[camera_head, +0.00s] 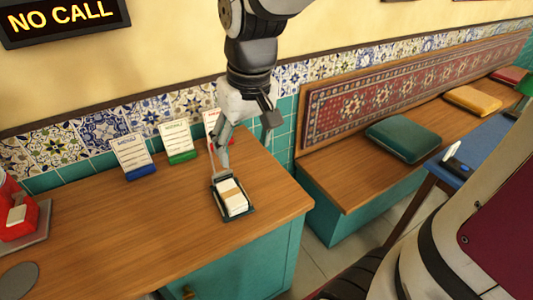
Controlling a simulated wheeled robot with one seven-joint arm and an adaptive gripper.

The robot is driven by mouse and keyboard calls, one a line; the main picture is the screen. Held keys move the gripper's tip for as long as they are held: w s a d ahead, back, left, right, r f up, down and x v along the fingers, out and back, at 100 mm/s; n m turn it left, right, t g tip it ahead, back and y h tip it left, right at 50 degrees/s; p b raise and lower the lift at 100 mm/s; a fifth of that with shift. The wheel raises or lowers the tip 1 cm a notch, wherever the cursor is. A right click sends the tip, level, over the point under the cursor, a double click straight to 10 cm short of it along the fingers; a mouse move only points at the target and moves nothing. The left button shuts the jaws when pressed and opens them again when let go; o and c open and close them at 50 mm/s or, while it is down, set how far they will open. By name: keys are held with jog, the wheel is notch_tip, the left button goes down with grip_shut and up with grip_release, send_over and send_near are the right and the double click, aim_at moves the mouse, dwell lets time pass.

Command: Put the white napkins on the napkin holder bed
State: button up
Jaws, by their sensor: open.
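A stack of white napkins (231,192) with a tan band across it lies within the dark rim of the napkin holder (240,216), near the right end of the wooden counter. I cannot tell whether the stack rests fully flat on the holder bed. My gripper (247,144) is open above and behind the holder, with its fingers spread apart. Its left finger reaches down towards the back edge of the holder; whether it touches is unclear. The right finger is higher and away from the napkins. Part of the holder's back is hidden by the left finger.
Menu cards in a blue stand (141,171), a green stand (183,157) and a third, partly hidden, stand along the tiled wall. A red item (18,228) sits on a tray at far left. The counter's middle is clear. A cushioned bench (345,180) lies to the right.

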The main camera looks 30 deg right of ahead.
jog(key=s+r+t, duration=0.2)
jog(key=s+r, duration=0.1)
jog(key=s, duration=1)
jog(key=shift+s+d+r, duration=0.15)
jog(key=shift+s+r, duration=0.25)
jog(key=shift+r, duration=0.15)
